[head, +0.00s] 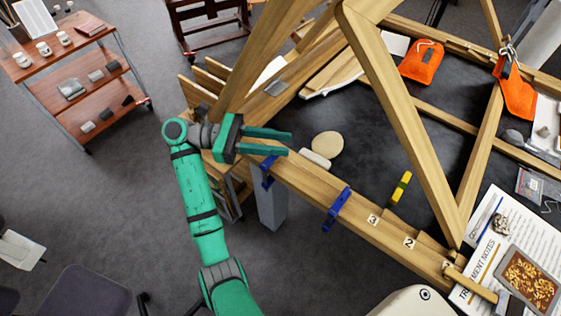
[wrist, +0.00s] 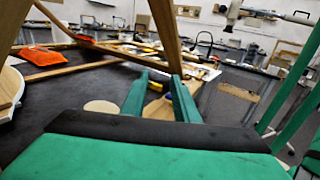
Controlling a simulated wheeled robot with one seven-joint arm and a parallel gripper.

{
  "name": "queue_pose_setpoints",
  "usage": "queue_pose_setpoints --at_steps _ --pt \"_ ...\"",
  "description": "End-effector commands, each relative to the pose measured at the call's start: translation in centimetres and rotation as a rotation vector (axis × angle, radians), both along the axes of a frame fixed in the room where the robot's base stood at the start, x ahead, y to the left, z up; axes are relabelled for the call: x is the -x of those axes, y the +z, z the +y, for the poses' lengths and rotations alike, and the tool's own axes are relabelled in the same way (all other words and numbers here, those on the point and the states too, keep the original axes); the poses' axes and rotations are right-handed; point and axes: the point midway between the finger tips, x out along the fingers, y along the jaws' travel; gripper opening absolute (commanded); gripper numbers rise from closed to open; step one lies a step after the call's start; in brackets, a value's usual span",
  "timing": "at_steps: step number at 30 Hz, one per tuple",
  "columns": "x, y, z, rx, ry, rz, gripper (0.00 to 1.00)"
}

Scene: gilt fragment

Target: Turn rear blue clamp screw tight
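Two blue clamps sit on the long wooden beam (head: 300,185) in the head view. One clamp (head: 267,172) is at the beam's upper left end, just below my gripper; the other clamp (head: 336,209) is further along toward the lower right. Their screws are too small to make out clearly. My green gripper (head: 289,144) points right, above the beam's end near the first clamp. Its two fingers are apart with nothing held between them. The wrist view shows the open fingers (wrist: 160,77) too; I cannot make out either clamp there.
A tall wooden frame (head: 400,105) rises over the dark work surface. A round tan disc (head: 327,145) and a white block (head: 314,159) lie close to my fingers. Orange pouches (head: 422,61) lie farther back. A printed notes sheet (head: 484,260) is at lower right.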

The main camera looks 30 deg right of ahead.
Motion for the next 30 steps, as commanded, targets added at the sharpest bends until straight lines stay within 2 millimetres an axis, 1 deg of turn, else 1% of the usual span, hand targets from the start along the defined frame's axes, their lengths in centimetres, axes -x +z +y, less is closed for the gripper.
queue_pose_setpoints --at_steps 3,9,15,21,28,29,30 --pt "2.0 1.0 1.0 0.003 0.002 -0.002 0.27" --pt "5.1 2.6 2.7 0.002 0.005 -0.002 0.27" --pt "7.2 3.7 3.8 0.001 0.005 -0.002 0.27" --pt "8.0 4.0 4.2 0.000 0.005 0.000 0.27" --pt "8.0 4.0 4.2 0.000 0.005 0.000 0.27" --pt "8.1 4.0 4.1 0.000 0.003 0.000 0.20" --pt "8.1 4.0 4.0 0.000 0.000 0.000 0.11"
